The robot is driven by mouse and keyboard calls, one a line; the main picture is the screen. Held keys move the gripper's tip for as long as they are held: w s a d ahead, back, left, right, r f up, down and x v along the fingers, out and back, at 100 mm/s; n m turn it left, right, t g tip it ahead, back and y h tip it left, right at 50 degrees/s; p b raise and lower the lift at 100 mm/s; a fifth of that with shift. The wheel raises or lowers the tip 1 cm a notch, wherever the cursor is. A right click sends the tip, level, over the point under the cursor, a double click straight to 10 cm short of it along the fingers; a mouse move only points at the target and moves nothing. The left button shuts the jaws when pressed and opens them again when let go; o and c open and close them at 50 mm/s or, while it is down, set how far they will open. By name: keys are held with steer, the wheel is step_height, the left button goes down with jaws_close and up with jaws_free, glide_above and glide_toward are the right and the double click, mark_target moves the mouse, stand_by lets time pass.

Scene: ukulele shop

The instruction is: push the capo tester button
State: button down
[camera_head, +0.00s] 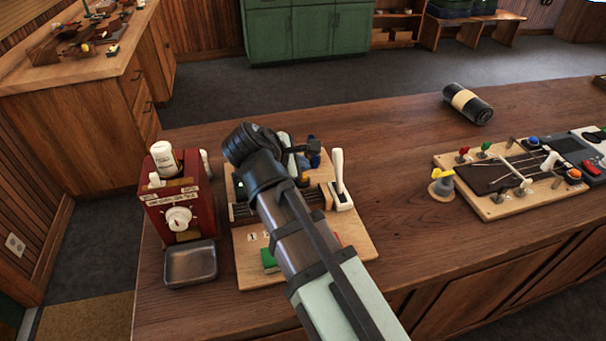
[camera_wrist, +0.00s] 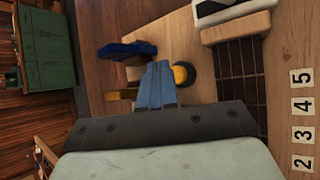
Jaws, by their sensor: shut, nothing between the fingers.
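The wooden tester board (camera_head: 345,218) lies on the bench, partly hidden behind my arm. In the wrist view its dark fretboard (camera_wrist: 237,85) runs along the right side, with numbered labels beyond it. A round yellow-orange button (camera_wrist: 181,74) with a dark rim sits on the board, left of the fretboard. My gripper (camera_wrist: 163,68) is shut and empty, its blue fingers immediately left of the button in that view and overlapping its edge. I cannot tell whether they touch it. In the head view my arm hides most of this area.
A dark blue part (camera_wrist: 127,49) and a yellow part (camera_wrist: 121,95) stand close to the fingers. A white-handled lever (camera_head: 338,172) is on the board's right. A red box (camera_head: 180,205) and metal tray (camera_head: 190,264) stand left.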

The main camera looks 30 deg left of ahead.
steer(key=shift+r, duration=2.75)
steer(key=c, duration=1.8)
jaws_free()
steer(key=shift+c, duration=0.2)
